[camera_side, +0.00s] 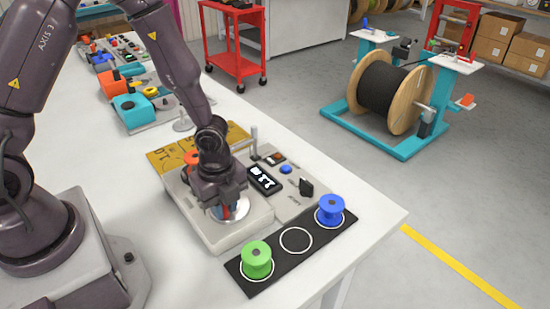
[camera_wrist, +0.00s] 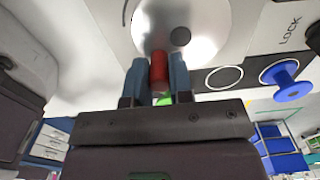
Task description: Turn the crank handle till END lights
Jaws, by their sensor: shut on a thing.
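The crank is a silver disc (camera_wrist: 208,42) with a red handle (camera_wrist: 159,72) on the beige winding machine (camera_side: 240,232). My gripper (camera_side: 231,208) is over the disc, pointing down, and its two blue-grey fingers are shut on the red handle, one on each side. In the side view my wrist hides part of the disc and handle. A lit display (camera_side: 264,180) on the machine shows small white digits that I cannot read surely. A small orange-red lamp or switch (camera_side: 277,158) is behind it; I cannot make out an END label.
A blue button (camera_side: 286,169) and a black knob (camera_side: 306,187) sit on the panel. A black mat (camera_side: 275,261) in front holds a green spool (camera_side: 256,261) and a blue spool (camera_side: 330,210), with an empty ring between. A thin metal post (camera_side: 254,141) stands behind the display.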

